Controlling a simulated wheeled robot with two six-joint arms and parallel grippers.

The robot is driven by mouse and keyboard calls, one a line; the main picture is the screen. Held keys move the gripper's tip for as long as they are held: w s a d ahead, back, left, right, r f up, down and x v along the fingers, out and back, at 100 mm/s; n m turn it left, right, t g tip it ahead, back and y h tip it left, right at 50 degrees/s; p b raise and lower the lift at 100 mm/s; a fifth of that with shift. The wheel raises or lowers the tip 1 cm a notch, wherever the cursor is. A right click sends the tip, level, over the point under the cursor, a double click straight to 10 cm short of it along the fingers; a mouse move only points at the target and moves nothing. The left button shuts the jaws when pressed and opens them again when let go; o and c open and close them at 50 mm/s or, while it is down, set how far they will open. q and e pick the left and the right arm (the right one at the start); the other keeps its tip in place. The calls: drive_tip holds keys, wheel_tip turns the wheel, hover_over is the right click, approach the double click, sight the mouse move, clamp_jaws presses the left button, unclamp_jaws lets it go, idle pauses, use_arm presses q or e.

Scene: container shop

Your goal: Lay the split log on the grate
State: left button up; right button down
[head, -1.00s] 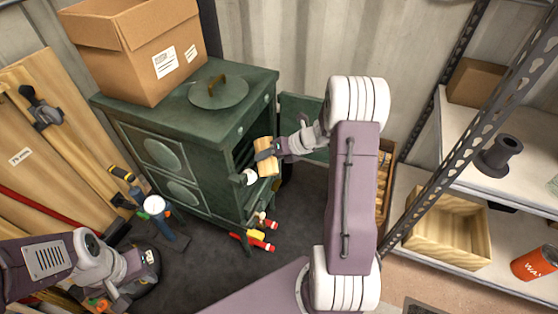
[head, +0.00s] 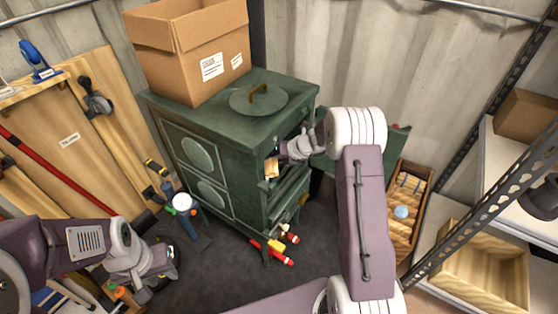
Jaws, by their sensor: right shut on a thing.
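The split log (head: 271,170) is a short pale piece of wood, partly hidden. My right gripper (head: 274,156) is shut on it at the front opening of the green stove (head: 222,140). The log's near end shows at the opening's edge; I cannot tell whether it touches anything inside. The grate is hidden inside the dark stove. My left gripper (head: 168,260) is low at the left, above the floor and away from the stove; its fingers are too unclear to tell open from shut.
The stove door (head: 396,140) stands open to the right, behind my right arm. A cardboard box (head: 190,55) and a round lid (head: 258,100) are on the stove top. Red sticks (head: 275,252) lie on the floor before it. A wooden crate (head: 408,205) and shelves stand at the right.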

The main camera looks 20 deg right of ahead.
drive_tip(key=shift+w+a+r, duration=0.15)
drive_tip(key=shift+w+a, duration=0.15)
drive_tip(key=shift+a, duration=0.2)
drive_tip(key=w+a, duration=0.1)
drive_tip(key=w+a+f, duration=0.1)
drive_tip(key=w, duration=0.1)
drive_tip(key=shift+w+a+p, duration=0.15)
drive_tip(key=shift+p, duration=0.15)
drive_tip(key=shift+f+b, duration=0.5)
drive_tip(key=shift+f, duration=0.3)
drive_tip(key=shift+a+f, duration=0.15)
drive_tip(key=shift+f, duration=0.2)
drive_tip(key=shift+d, duration=0.2)
drive_tip(key=c, duration=0.5)
unclamp_jaws()
